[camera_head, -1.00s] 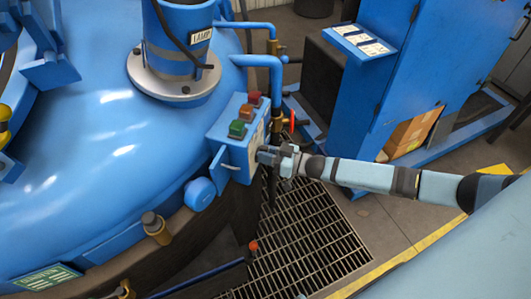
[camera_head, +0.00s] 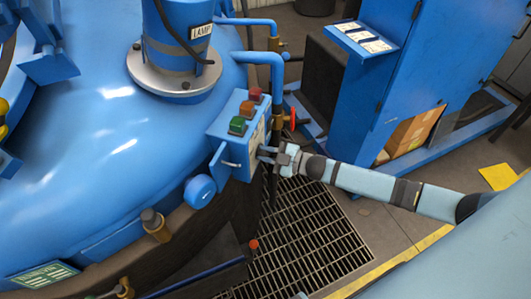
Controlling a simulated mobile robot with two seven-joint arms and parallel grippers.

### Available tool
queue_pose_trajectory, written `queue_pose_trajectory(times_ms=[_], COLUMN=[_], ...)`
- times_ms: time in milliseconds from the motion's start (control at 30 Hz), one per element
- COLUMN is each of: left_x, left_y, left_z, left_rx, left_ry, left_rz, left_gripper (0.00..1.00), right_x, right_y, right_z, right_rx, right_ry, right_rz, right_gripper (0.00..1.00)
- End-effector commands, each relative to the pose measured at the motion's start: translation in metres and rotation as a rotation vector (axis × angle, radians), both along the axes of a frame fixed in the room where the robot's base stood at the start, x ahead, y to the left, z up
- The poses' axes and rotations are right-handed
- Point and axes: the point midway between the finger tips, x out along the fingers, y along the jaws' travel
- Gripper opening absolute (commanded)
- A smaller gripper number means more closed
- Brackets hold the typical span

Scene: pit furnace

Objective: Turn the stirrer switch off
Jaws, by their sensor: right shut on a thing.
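A blue switch box (camera_head: 236,151) is fixed to the side of the big blue furnace shell, with red, orange and green buttons on its top. My right gripper (camera_head: 263,154) reaches in from the right and is at the box's right-hand face. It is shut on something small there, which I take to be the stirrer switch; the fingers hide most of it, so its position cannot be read. A small blue lever or flap (camera_head: 219,160) sticks out on the box's left side. My left gripper is not in view.
A blue pipe (camera_head: 274,80) runs down behind the box, near a red valve handle (camera_head: 292,118). A blue cabinet (camera_head: 400,70) holding a cardboard box (camera_head: 411,130) stands at the right. A floor grating (camera_head: 300,235) lies below my right arm. A red-knobbed lever (camera_head: 253,245) stands lower down.

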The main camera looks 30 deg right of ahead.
Motion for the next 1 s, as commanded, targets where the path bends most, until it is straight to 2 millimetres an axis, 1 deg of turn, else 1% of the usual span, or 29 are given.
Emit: queue_pose_trajectory(times_ms=[300,733,767,800,833,867,1000], left_x=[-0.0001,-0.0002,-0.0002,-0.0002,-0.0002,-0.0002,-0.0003], left_y=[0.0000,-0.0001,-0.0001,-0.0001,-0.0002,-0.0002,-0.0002], left_z=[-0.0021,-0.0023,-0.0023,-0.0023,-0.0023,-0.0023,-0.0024], left_rx=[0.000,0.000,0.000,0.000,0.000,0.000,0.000], left_ry=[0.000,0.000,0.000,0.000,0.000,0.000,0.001], left_rz=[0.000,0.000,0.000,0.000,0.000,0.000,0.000], left_gripper=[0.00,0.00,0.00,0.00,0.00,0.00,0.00], right_x=[-0.0007,-0.0007,-0.0007,-0.0006,-0.0006,-0.0006,-0.0005], right_y=[0.0004,0.0004,0.0004,0.0005,0.0005,0.0005,0.0004], right_z=[-0.0008,-0.0007,-0.0007,-0.0007,-0.0007,-0.0007,-0.0006], right_rx=[-0.059,-0.066,-0.066,-0.066,-0.065,-0.065,-0.064], right_ry=[-0.054,-0.060,-0.060,-0.060,-0.059,-0.059,-0.059], right_rz=[0.001,0.001,0.001,0.001,0.001,0.001,0.001], right_gripper=[0.00,0.00,0.24,0.33,0.40,0.45,0.45])
